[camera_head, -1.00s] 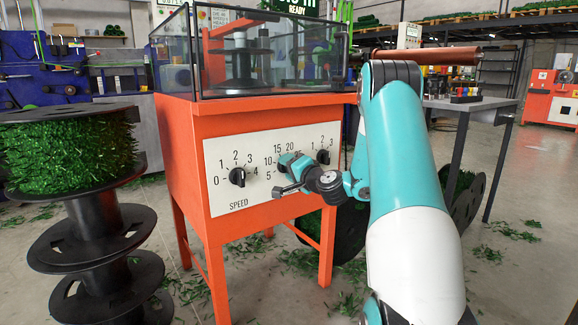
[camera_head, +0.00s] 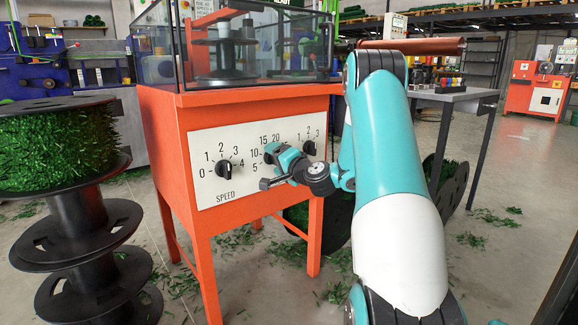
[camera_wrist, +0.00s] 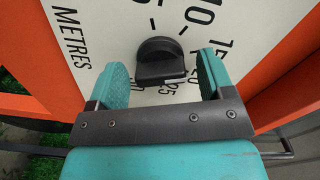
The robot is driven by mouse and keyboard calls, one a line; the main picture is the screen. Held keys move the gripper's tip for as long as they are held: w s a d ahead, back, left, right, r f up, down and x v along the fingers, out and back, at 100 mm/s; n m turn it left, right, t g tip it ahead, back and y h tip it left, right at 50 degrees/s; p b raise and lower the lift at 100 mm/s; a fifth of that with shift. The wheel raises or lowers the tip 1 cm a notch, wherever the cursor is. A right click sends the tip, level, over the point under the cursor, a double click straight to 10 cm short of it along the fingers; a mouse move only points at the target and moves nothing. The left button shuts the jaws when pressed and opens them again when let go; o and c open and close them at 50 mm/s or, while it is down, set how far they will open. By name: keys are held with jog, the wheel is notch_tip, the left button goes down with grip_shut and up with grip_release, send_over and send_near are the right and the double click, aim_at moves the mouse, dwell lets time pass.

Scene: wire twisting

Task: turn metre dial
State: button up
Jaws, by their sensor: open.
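The metre dial is a black knob (camera_wrist: 160,62) on a white panel, with the word METRES and numbers around it in the wrist view. The knob's handle bar lies roughly across the picture, with a light edge on its right end. My gripper (camera_wrist: 162,75) is open, with a teal finger on each side of the knob and a visible gap on both sides. In the head view my gripper (camera_head: 277,158) is at the middle dial of the panel and hides its knob; the numbers 5 to 20 show around it.
The orange machine (camera_head: 165,150) carries the white panel (camera_head: 205,180), with a SPEED knob (camera_head: 224,168) on the left and another knob (camera_head: 309,149) close to the right of my gripper. Black spools with green material (camera_head: 60,150) stand at left. A grey table (camera_head: 455,97) is at right.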

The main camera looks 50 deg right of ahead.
jog(key=b+v, duration=0.9)
jog(key=v, duration=0.8)
jog(key=shift+a, duration=0.1)
